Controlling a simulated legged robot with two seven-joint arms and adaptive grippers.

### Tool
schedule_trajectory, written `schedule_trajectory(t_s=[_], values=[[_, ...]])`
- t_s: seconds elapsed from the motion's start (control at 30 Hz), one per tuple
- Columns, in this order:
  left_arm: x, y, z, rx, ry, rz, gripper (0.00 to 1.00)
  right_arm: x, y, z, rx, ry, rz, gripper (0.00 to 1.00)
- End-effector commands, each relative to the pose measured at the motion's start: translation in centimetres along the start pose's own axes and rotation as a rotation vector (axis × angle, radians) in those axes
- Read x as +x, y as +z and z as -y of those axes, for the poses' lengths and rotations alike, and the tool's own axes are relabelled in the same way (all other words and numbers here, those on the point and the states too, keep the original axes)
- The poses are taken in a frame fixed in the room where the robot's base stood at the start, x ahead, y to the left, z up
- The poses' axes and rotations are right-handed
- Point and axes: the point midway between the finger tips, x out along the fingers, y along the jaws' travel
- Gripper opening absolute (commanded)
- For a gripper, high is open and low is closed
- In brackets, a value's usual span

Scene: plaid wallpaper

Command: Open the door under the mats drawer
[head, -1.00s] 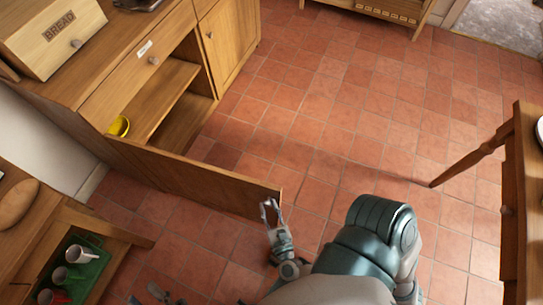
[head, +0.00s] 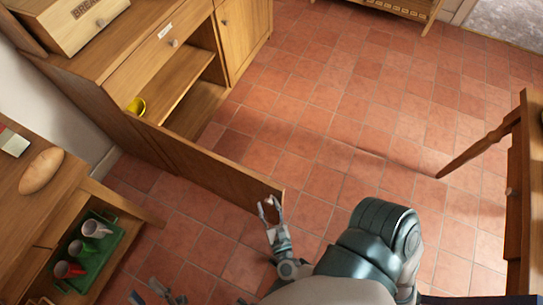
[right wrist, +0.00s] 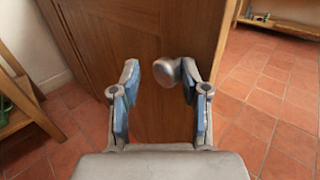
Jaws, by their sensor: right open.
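The wooden cabinet's labelled drawer (head: 158,50) is closed in the head view. The door (head: 215,168) below it stands swung wide out from the cabinet, showing the shelved interior. My right gripper (head: 270,205) is at the door's free end. In the right wrist view the door (right wrist: 140,45) fills the middle, and its round metal knob (right wrist: 168,72) lies in front of the spread fingers of my right gripper (right wrist: 165,85), nearer the right one. I cannot tell whether the knob touches that finger. My left gripper (head: 147,290) is low in the head view, its fingers apart and empty.
A yellow bowl (head: 137,106) sits inside the cabinet. At left, a wooden unit holds a green tray (head: 88,257) with several mugs, and a loaf (head: 41,171) on top. A table (head: 518,190) stands at right. The tiled floor (head: 330,130) between is clear.

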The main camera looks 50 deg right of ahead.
Motion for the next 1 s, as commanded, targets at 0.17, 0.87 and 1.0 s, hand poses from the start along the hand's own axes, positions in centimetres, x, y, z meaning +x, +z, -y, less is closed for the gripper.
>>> schedule_trajectory(t_s=[0.17,0.87,1.0], values=[[0.0,0.0,0.0,0.000,0.000,0.000,0.40,0.4,0.7,-0.8,0.012,0.016,0.014,0.57],[0.0,-0.1,0.1,0.003,0.000,0.000,0.40,0.4,3.7,-0.5,0.012,0.010,0.014,0.57],[0.0,-0.1,0.1,0.002,0.000,0.000,0.40,0.3,6.5,-0.5,0.012,0.007,0.011,0.57]])
